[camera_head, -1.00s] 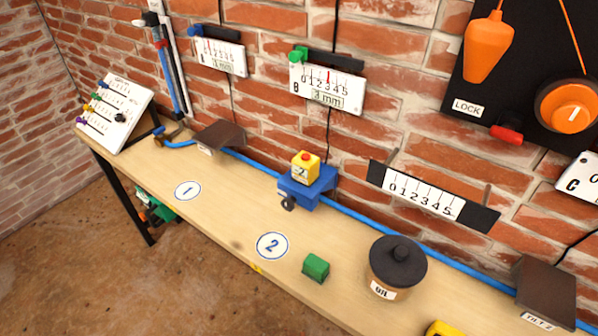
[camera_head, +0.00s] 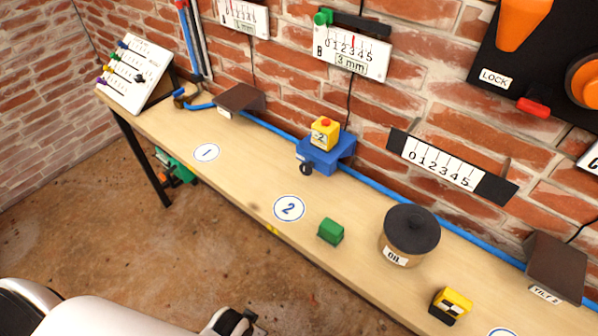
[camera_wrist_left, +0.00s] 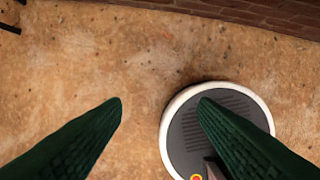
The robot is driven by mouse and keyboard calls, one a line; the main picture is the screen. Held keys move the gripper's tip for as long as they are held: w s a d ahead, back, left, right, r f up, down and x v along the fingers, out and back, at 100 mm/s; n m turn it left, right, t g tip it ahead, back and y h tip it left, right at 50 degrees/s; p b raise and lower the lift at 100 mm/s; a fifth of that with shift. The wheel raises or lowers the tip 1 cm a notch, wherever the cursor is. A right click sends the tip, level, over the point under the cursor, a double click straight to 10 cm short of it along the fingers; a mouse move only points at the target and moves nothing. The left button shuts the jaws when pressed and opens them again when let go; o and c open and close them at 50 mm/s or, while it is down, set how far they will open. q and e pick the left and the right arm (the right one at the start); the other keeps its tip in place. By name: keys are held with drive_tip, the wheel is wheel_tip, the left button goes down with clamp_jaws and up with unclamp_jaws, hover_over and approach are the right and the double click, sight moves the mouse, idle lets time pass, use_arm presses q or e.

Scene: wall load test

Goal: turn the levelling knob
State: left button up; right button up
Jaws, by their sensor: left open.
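A small black knob (camera_head: 306,169) sits on the front of a blue stand (camera_head: 323,152) at the back of the bench. A yellow block with a red top (camera_head: 325,132) rests on the stand. My white left arm enters the head view at the bottom left, low in front of the bench and well away from the knob. In the left wrist view my left gripper (camera_wrist_left: 160,100) has two dark green fingers spread apart with nothing between them, above the brown floor. The knob is not in that view. My right gripper is in neither view.
The wooden bench (camera_head: 245,180) holds a green block (camera_head: 331,231), a lidded oil pot (camera_head: 409,236) and a yellow-black block (camera_head: 450,306). A blue hose runs along the back. Gauge B (camera_head: 352,51) and a scale (camera_head: 452,166) are on the brick wall. The bench's front left is clear.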

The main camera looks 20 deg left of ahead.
use_arm(q)
drive_tip(key=w+a+r+t, duration=0.1)
drive_tip(key=w+r+t, duration=0.15)
drive_tip(key=r, duration=0.65)
drive_tip(key=w+r+t, duration=0.1)
drive_tip(key=w+r, duration=0.3)
drive_tip(key=r, duration=0.5)
drive_tip(key=m+t+h, duration=0.2)
drive_tip(key=t+h, duration=0.4)
drive_tip(key=t, duration=0.5)
approach(304, 170)
drive_tip(key=v, duration=0.4)
drive_tip(key=shift+w+d+r+p, duration=0.1)
drive_tip(key=shift+w+d+p, duration=0.15)
drive_tip(key=shift+w+p, duration=0.25)
drive_tip(key=p+x, duration=0.1)
drive_tip(key=x, duration=1)
drive_tip(key=shift+w+p, duration=0.1)
drive_tip(key=shift+p, duration=0.2)
drive_tip(key=c, duration=0.9)
